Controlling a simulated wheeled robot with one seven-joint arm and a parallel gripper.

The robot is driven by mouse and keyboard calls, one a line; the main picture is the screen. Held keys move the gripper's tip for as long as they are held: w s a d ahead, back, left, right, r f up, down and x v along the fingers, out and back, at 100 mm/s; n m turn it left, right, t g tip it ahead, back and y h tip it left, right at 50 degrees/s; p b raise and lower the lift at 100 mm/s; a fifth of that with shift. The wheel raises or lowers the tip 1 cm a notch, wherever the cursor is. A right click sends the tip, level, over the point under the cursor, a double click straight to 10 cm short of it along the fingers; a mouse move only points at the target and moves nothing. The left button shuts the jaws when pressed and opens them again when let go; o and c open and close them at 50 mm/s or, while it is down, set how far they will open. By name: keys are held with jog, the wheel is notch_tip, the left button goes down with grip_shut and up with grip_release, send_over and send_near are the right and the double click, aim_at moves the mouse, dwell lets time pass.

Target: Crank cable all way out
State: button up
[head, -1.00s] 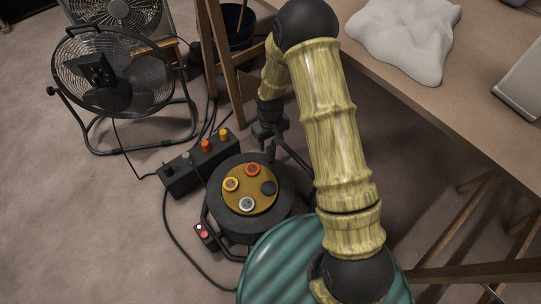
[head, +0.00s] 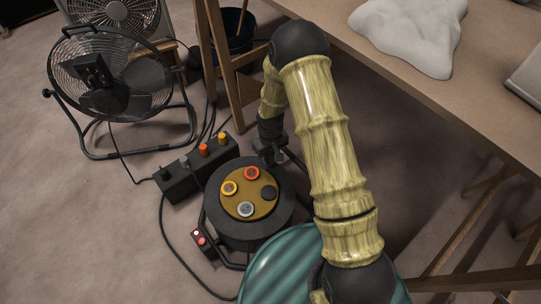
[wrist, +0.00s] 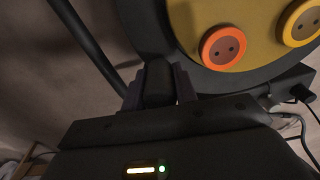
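The cable reel (head: 285,215) is a round black drum on a dark tube frame, standing on the floor. Its ochre face carries red, yellow, grey and black round sockets. My gripper (head: 270,157) is at the drum's upper right edge in the head view. In the wrist view a dark upright crank knob (wrist: 158,82) sits between the two purple-grey fingers, which look closed against its sides. The reel's face with an orange socket (wrist: 223,47) shows just beyond. The crank arm under the knob is mostly hidden, as is cable on the drum.
A black floor fan (head: 110,85) stands further left. A workbench (head: 455,95) is right; a green ribbed round object (head: 285,272) is in front.

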grip_shut()
jog(key=shift+w+a, duration=0.1)
jog(key=shift+a, duration=0.05)
